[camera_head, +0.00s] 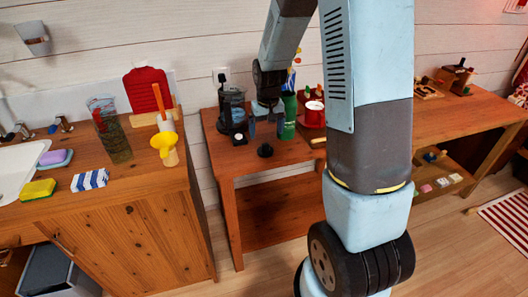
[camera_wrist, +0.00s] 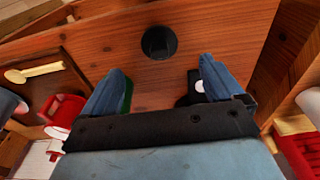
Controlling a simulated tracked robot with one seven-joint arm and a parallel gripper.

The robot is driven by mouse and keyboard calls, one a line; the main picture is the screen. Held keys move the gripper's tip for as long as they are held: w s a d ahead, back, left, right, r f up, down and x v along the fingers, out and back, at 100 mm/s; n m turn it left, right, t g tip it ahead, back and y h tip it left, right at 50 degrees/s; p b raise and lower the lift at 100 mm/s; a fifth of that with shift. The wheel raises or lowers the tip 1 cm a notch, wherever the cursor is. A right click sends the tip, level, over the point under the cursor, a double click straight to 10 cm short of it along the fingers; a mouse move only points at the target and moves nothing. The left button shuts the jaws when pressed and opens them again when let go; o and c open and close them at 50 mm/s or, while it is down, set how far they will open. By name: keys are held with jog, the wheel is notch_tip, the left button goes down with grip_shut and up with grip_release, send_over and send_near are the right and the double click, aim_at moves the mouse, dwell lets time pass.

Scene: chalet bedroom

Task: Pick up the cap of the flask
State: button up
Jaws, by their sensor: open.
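The cap, a small round black piece (camera_head: 265,150), lies on the wooden table near its front edge. In the wrist view the cap (camera_wrist: 158,42) lies on bare wood beyond my fingertips, about midway between them. The flask appears to be the green bottle (camera_head: 288,118), standing upright behind and to the right of the cap. In the wrist view a green strip of it shows beside my left finger, which hides most of it. My gripper (camera_wrist: 163,70) is open and empty, pointing down over the table. In the head view my gripper (camera_head: 262,118) is partly hidden against dark objects.
A dark coffee-maker-like object (camera_head: 231,108) stands left of my gripper. A red pot (camera_head: 315,115) stands right of the green bottle; a spoon (camera_wrist: 34,72) lies on a tray in the wrist view. The wood around the cap is clear. A sink counter (camera_head: 120,185) stands left.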

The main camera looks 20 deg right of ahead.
aim_at(265, 144)
jog(key=shift+w+d+f, duration=0.1)
jog(key=shift+w+f, duration=0.15)
jog(key=shift+f, duration=1.15)
jog(key=shift+w+a+f, duration=0.1)
jog(key=shift+w+f, duration=0.15)
jog(key=shift+f, duration=1.2)
jog(key=shift+w+d+f, duration=0.1)
jog(key=shift+w+f, duration=0.15)
jog(key=shift+f, duration=1.15)
jog(key=c, duration=1.1)
jog(key=shift+r, duration=0.2)
